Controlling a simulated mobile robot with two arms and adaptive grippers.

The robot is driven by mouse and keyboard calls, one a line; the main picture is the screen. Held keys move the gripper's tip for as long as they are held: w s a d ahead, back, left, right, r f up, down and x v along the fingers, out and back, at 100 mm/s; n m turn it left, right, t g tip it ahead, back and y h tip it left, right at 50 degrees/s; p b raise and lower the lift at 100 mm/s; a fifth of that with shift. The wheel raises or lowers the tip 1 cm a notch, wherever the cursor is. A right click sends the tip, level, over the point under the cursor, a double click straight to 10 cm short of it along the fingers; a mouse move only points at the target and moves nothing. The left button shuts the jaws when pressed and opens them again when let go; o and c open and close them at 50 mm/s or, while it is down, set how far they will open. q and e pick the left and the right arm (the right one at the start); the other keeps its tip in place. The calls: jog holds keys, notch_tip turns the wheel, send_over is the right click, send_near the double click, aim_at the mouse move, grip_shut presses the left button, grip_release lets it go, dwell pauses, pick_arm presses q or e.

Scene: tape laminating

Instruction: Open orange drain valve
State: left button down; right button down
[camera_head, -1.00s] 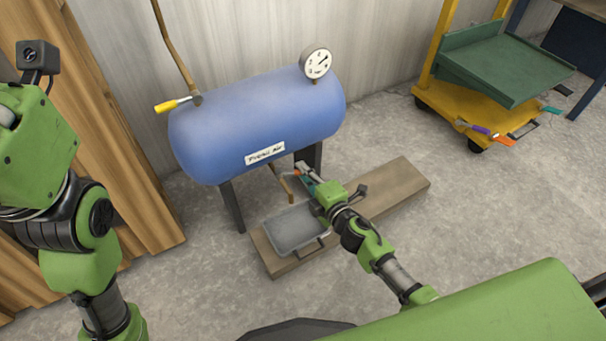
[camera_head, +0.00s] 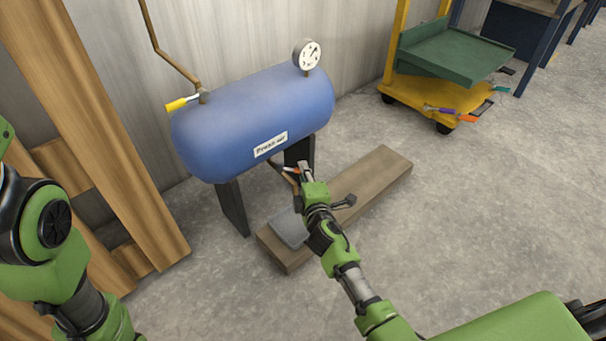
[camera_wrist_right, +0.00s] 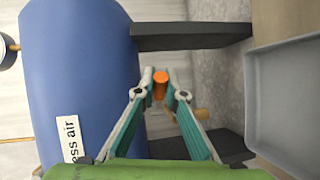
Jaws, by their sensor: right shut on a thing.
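The blue tank (camera_head: 250,120) labelled "Press air" stands on dark legs. Below it a brown drain pipe (camera_head: 279,171) carries the orange drain valve handle (camera_head: 291,170). My right gripper (camera_head: 302,167) is under the tank's front edge at the valve. In the right wrist view the orange handle (camera_wrist_right: 160,84) sits between my right fingertips (camera_wrist_right: 160,72), which are closed on it. The valve's body is mostly hidden by the gripper, so I cannot tell its angle. Only my left arm shows at the left edge; its gripper is out of view.
A grey tray (camera_head: 287,230) lies on a wooden plank (camera_head: 375,184) under my right forearm. A yellow-handled valve (camera_head: 176,104) and a gauge (camera_head: 307,54) sit on the tank. Wooden boards (camera_head: 100,130) lean at left. A yellow cart (camera_head: 415,98) stands at back right.

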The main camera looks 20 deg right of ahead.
jog(key=c, duration=2.1)
grip_release()
